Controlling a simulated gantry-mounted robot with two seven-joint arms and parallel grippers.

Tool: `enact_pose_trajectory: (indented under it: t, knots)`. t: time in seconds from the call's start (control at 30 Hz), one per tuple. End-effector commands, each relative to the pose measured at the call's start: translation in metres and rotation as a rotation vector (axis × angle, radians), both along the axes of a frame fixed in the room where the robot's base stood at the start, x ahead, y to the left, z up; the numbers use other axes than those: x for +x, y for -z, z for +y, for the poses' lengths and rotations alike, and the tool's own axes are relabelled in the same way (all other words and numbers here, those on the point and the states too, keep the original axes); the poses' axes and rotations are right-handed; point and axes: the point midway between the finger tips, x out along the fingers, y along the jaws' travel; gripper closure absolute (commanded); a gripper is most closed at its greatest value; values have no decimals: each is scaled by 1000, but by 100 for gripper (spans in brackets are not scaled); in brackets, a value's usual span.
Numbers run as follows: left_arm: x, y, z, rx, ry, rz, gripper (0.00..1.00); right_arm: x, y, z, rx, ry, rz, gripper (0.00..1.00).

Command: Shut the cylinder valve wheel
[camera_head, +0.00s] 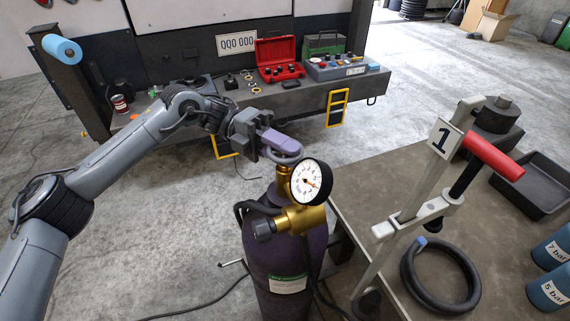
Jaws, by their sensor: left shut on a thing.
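The gas cylinder (284,262) is dark purple and stands upright on the floor in the middle, with a white and green label. On its top is a brass valve (302,218) with a round pressure gauge (311,182) and a dark hose. The valve wheel (287,158) sits above the valve, behind the gauge, and is partly hidden. My left gripper (282,146) reaches in from the left and is shut on the valve wheel. Its fingertips are partly hidden at the wheel. My right gripper is not in view.
At the right, a workbench (458,232) holds a clamp frame marked 1 with a red handle (492,158), a coiled black hose (441,277), a black tray (540,186) and blue bottles (551,290). A rear bench (290,100) carries a red case.

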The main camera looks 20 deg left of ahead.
Motion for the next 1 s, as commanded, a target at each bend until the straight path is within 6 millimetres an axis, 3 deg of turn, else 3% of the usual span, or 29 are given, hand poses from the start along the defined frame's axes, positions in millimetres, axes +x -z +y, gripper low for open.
enact_pose_trajectory:
  t: [0.03,0.3,0.7,1.0]
  knots:
    - [1,3,-1,5,32,-5,100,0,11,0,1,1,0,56]
    - [1,1,-1,3,211,-6,100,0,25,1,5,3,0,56]
    - [0,0,-1,0,436,-2,100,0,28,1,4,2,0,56]
    - [0,-1,-1,-1,508,-2,100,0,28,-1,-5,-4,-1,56]
